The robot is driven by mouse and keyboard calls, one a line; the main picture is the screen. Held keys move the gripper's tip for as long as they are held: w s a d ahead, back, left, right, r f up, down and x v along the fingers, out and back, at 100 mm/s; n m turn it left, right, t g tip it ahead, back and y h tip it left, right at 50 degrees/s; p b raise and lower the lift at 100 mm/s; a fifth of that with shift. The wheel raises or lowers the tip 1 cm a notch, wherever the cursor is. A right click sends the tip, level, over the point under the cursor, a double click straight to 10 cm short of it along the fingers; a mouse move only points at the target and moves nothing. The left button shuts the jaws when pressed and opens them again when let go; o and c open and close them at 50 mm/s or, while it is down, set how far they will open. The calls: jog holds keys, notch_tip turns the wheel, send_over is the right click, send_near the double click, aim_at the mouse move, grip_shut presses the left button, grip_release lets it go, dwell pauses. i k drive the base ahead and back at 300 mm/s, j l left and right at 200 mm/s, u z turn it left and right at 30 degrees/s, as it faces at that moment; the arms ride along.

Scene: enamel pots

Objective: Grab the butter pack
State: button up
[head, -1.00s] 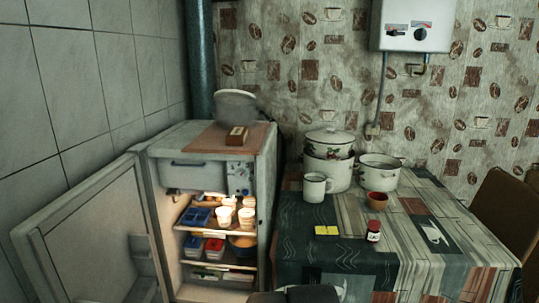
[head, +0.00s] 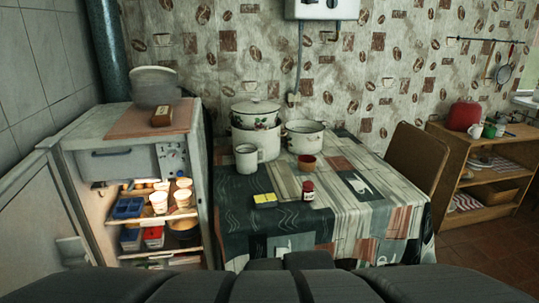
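A small flat yellow pack (head: 265,200) lies on the near left part of the table, on the patterned tablecloth (head: 330,225). It may be the butter pack, but it is too small to read. Dark grey parts of my own body fill the bottom edge of the head view. My gripper's fingers do not show.
A red-lidded jar (head: 308,191), a brown bowl (head: 307,163), a white mug (head: 246,158) and enamel pots (head: 256,129) stand on the table. The open fridge (head: 128,161) is at left. A chair (head: 417,157) and a wooden shelf (head: 479,172) are at right.

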aim_at(268, 200)
jog(key=i+j+u, duration=0.1)
jog(key=i+u, duration=0.7)
